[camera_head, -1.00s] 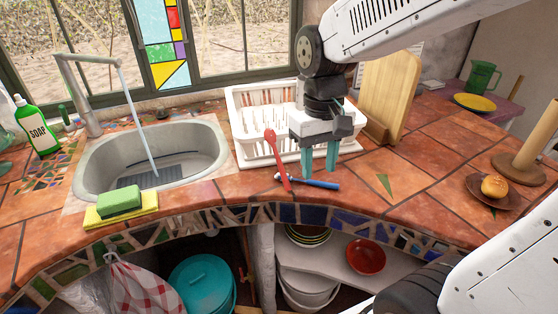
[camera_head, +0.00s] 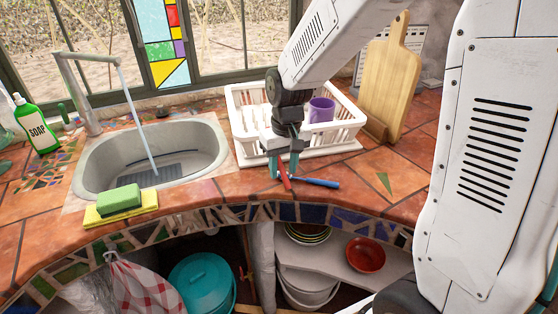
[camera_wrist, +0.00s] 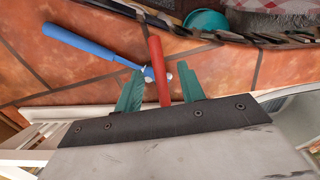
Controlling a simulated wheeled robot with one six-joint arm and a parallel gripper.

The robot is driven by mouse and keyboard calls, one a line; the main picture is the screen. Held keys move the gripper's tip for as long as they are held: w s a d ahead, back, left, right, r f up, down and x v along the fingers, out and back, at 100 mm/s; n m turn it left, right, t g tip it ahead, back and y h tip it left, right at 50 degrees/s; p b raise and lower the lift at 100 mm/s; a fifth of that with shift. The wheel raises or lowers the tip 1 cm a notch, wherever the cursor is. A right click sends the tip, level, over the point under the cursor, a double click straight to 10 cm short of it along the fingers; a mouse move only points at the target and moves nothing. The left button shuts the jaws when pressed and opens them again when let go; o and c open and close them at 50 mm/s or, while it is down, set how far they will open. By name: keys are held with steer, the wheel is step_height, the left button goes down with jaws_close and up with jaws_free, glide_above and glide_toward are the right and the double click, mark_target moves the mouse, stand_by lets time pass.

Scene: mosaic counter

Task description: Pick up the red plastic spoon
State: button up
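The red plastic spoon (camera_head: 284,178) lies at the front of the counter, by the dish rack's front edge. Its handle end shows in the head view, and my gripper hides the rest. My gripper (camera_head: 283,171) is down at the spoon, its teal fingers on either side of it. In the wrist view the red handle (camera_wrist: 155,58) runs between the two fingertips (camera_wrist: 161,72), with a gap visible on both sides. The gripper looks open, and the spoon's bowl is hidden there.
A blue-handled utensil (camera_head: 319,183) lies close beside the spoon, also in the wrist view (camera_wrist: 80,42). The white dish rack (camera_head: 343,137) holding a purple cup (camera_head: 321,110) stands behind. The sink (camera_head: 90,167) is left; a cutting board (camera_head: 390,75) stands right.

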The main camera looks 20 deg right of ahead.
steer(key=shift+f, duration=0.45)
steer(key=shift+c, duration=0.3)
jaws_close()
steer(key=shift+r, duration=0.1)
